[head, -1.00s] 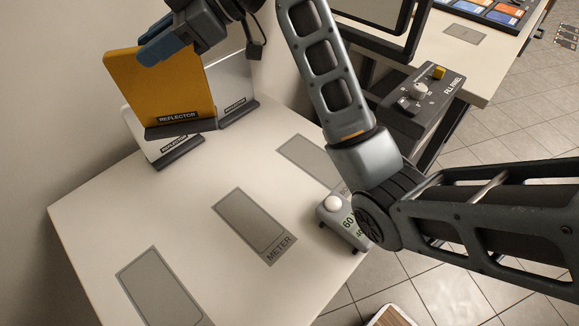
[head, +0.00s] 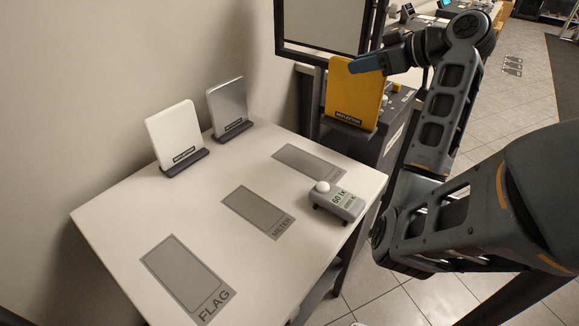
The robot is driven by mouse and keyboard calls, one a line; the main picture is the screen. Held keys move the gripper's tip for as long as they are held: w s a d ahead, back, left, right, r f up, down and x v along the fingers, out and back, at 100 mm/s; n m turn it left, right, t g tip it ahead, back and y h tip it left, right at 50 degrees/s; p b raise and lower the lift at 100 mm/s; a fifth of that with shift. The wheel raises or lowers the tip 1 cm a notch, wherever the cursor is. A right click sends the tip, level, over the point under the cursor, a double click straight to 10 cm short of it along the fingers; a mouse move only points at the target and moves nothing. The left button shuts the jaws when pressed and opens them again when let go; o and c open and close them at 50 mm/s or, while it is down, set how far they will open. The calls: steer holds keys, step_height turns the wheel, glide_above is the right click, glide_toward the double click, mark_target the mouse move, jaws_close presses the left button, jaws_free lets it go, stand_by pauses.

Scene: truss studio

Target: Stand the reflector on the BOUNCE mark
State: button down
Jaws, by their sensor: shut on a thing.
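My gripper (head: 366,66) is shut on the top edge of the yellow reflector (head: 352,97). It holds the reflector upright in the air beyond the far right corner of the white table, in front of a dark panel. A white reflector (head: 175,133) and a silver reflector (head: 228,103) stand on the table at the back left. A grey mark (head: 308,161) lies on the table's right part; its label is too small to read. The METER mark (head: 258,211) and the FLAG mark (head: 187,278) are bare and labelled.
A light meter (head: 337,200) stands at the table's right edge beside the unreadable mark. The white table (head: 120,215) is otherwise clear. A dark-framed screen (head: 325,25) and a control panel (head: 397,105) are behind the held reflector.

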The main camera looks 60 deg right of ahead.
steer(key=shift+a+f, duration=0.15)
steer(key=shift+f, duration=0.05)
steer(key=w+a+f+p, duration=0.1)
steer(key=w+a+f, duration=0.3)
steer(key=w+f, duration=0.6)
steer(key=shift+a+f, duration=0.25)
steer(key=shift+f, duration=0.1)
steer(key=shift+f, duration=0.25)
steer(key=c, duration=1)
jaws_free()
